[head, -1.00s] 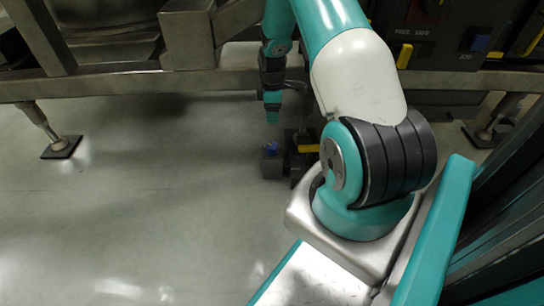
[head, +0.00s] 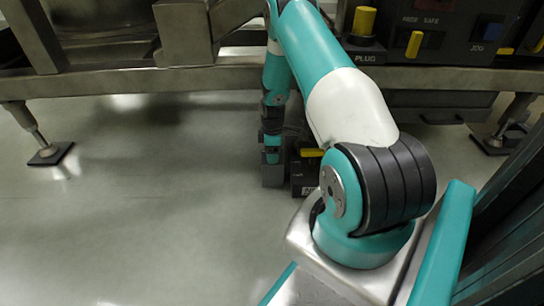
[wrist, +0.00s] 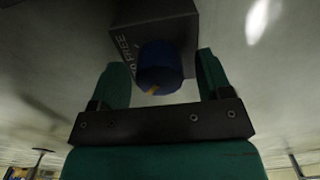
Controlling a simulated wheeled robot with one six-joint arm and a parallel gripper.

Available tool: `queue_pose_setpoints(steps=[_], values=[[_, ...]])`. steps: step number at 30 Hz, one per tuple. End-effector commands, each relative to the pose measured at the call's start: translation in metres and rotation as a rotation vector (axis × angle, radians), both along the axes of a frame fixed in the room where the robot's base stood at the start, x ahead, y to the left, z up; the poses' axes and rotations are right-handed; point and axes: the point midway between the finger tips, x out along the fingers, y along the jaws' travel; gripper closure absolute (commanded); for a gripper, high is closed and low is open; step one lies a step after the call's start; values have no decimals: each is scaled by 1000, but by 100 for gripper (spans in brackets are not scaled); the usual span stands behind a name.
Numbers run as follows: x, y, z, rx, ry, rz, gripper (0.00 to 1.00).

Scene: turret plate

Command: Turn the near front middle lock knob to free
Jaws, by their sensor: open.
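A blue round knob (wrist: 159,66) sits on the end of a grey block (wrist: 153,25) in the wrist view. FREE is lettered on the block, left of the knob. A small yellow mark shows on the knob's lower left edge. My gripper (wrist: 160,70) is open, one teal finger on each side of the knob in the picture, with gaps visible. I cannot tell how far the fingers reach along it. In the head view my gripper (head: 272,156) hangs over the grey block (head: 273,178) and hides the knob.
A dark block (head: 303,180) with a yellow knob (head: 311,152) stands just right of the grey block. A metal frame rail (head: 120,81) crosses behind. A panel with a yellow plug (head: 364,20) is upper right.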

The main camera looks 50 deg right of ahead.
Motion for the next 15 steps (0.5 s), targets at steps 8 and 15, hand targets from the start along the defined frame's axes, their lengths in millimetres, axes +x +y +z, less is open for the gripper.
queue_pose_setpoints(steps=[8, 15], values=[[0, 0, -2, 0, 0, 0, 28], [0, 0, -2, 0, 0, 0, 74]])
